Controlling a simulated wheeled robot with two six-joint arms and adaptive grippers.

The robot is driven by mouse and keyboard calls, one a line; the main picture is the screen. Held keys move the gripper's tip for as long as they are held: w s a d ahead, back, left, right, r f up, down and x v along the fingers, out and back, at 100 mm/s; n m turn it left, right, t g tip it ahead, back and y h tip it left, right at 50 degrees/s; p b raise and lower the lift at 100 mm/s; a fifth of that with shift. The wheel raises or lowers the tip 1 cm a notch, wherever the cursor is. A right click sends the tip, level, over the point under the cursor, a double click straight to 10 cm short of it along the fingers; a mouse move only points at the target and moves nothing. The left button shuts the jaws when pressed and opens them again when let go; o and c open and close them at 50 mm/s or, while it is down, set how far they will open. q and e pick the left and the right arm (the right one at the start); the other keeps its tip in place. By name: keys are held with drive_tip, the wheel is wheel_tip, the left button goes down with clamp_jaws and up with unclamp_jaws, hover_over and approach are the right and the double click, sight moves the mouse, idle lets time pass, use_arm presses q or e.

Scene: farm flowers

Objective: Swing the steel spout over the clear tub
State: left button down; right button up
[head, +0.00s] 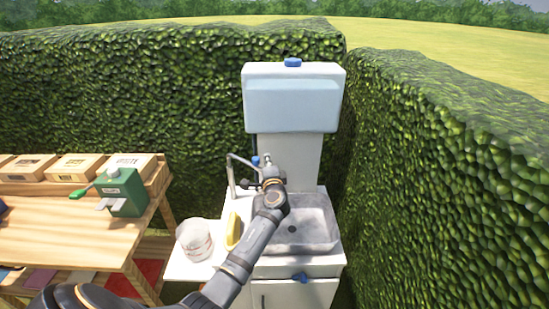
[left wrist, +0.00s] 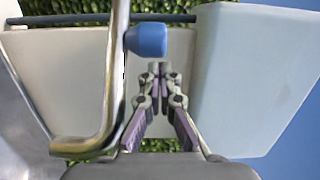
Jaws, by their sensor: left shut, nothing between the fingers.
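The steel spout (head: 231,170) is a thin bent tube at the sink's back left. It points left and its end turns down. In the head view that end appears above and to the right of the clear tub (head: 194,242), which stands on a white side shelf. My left gripper (head: 267,162) is up by the tap, partly hidden by my own wrist. In the left wrist view its fingers (left wrist: 159,76) are shut and empty, just right of the spout tube (left wrist: 113,80) and just below a blue knob (left wrist: 147,40). Contact with the tube is not visible.
A yellow object (head: 233,229) stands between the tub and the grey basin (head: 306,232). A white tank (head: 293,98) rises behind the tap. A wooden table (head: 60,222) with a green dispenser (head: 122,192) is at left. Hedges enclose the back and right.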

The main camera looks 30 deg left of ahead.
use_arm(q)
drive_tip(key=shift+s+a+r, duration=0.15)
drive_tip(key=shift+s+a, duration=0.1)
drive_tip(key=shift+s, duration=0.5)
drive_tip(key=shift+w, duration=0.1)
